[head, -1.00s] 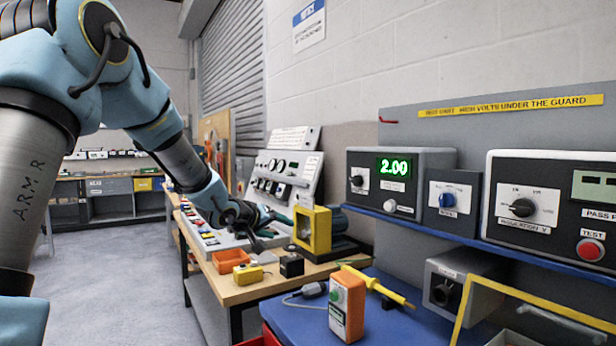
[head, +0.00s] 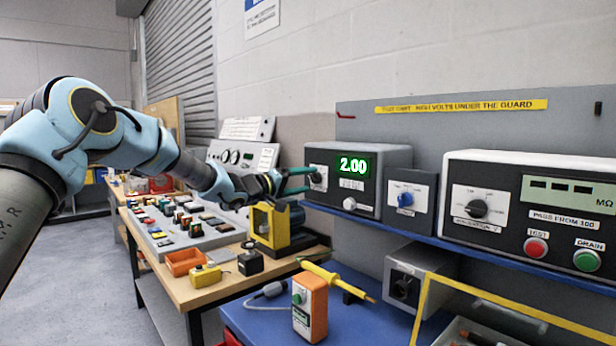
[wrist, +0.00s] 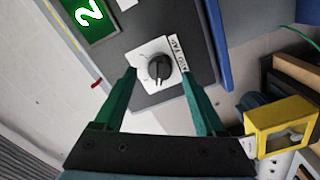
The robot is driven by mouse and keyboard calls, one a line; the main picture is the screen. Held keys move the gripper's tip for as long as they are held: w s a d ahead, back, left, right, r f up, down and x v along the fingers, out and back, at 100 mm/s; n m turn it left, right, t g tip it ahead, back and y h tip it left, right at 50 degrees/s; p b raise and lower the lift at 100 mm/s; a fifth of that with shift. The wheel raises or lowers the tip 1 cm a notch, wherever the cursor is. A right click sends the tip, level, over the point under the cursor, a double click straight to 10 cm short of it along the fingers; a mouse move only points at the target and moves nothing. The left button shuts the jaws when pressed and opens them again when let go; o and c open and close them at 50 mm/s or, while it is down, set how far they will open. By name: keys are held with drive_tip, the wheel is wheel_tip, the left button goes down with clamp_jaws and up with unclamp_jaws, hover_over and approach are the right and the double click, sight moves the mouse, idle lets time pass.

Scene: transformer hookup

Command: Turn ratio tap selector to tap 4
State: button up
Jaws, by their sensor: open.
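The ratio tap selector (wrist: 159,69) is a black round knob on a white plate, on the dark front of the grey meter box. In the wrist view it sits ahead of and between my open green fingers. In the head view the selector (head: 318,178) is at the left of the box front, partly covered by my fingertips. The box display (head: 354,165) reads 2.00 in green. My gripper (head: 306,180) is open, empty, and close to the knob; I cannot tell whether it touches. The tap the pointer marks is too small to read.
A blue-knob switch box (head: 405,198) and an insulation tester (head: 540,210) stand to the right on the blue shelf. A yellow-framed device (head: 268,226) stands on the wooden bench below my gripper. An orange handheld box (head: 310,308) stands on the blue surface.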

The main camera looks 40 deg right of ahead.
drive_tip(key=shift+d, duration=0.9)
drive_tip(key=shift+s, duration=0.1)
clamp_jaws()
